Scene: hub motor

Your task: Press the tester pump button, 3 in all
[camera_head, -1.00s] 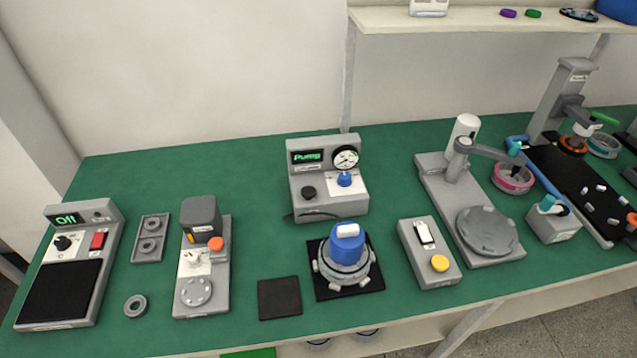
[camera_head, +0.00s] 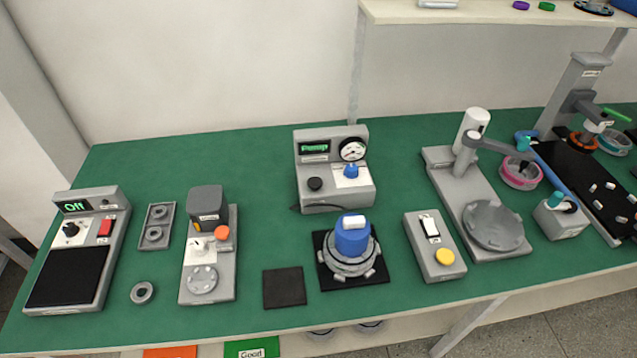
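The tester (camera_head: 334,200) is a grey box near the back middle of the green table. It has a lit green display (camera_head: 314,147) that seems to read "Pump", a round gauge (camera_head: 352,149), a black button (camera_head: 315,184) and a blue knob (camera_head: 351,172). In front of it, a hub motor with a blue cap (camera_head: 352,238) sits on a black mat (camera_head: 372,283). Neither of my grippers shows in the head view.
A control box with a yellow button (camera_head: 445,257) stands right of the hub. A press station (camera_head: 205,255) and a heater reading "Off" (camera_head: 70,275) stand left. A dark pad (camera_head: 284,289) lies at the front.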

